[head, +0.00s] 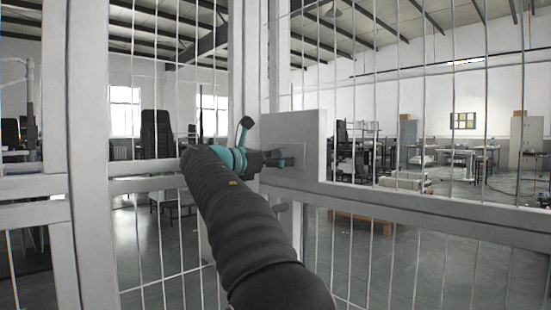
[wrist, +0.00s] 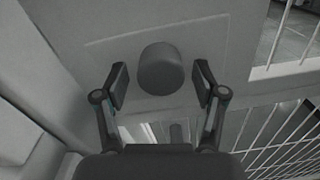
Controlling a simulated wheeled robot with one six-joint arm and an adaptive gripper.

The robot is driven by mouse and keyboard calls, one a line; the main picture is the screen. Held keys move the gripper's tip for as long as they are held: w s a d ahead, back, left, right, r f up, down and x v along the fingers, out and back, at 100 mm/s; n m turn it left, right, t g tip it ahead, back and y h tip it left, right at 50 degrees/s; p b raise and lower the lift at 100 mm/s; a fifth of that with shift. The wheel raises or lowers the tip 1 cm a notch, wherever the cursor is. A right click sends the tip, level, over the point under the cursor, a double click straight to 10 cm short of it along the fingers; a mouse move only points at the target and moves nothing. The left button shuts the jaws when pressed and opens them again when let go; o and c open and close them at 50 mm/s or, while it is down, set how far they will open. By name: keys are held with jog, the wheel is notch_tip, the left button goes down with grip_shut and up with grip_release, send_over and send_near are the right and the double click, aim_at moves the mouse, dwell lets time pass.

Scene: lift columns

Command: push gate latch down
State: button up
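The gate latch plate (head: 305,128) is a grey box plate on the gate frame in the head view. In the wrist view a dark round knob (wrist: 160,69) stands out from this plate (wrist: 215,40). My gripper (head: 276,158) is at the plate in the head view, reaching in from the left, and hides most of the knob there. In the wrist view my gripper (wrist: 161,84) is open, with one finger on each side of the knob. Gaps show between both fingers and the knob, so it does not appear gripped.
Grey gate posts (head: 88,150) and a horizontal rail (head: 430,208) frame thin wire mesh panels. A small grey cylinder (head: 281,207) sticks out below the plate. Behind the gate is a room with desks and chairs.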

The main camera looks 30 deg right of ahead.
jog(key=shift+a+r, duration=0.1)
jog(key=shift+a, duration=0.05)
jog(key=v, duration=1.1)
jog(key=shift+a, duration=0.35)
jog(key=s+f+m+t+y, duration=0.1)
jog(key=s+f+m+y, duration=0.7)
jog(key=s+f, duration=0.9)
jog(key=s+a+f+m+y, duration=0.4)
jog(key=s+f, duration=0.4)
jog(key=f, duration=0.3)
jog(key=s+a+f+m+y, duration=0.5)
jog(key=s+a+f+m, duration=0.1)
jog(key=f, duration=0.5)
jog(key=shift+s+a+f+m, duration=0.2)
jog(key=shift+s+m, duration=0.3)
jog(key=shift+s, duration=0.45)
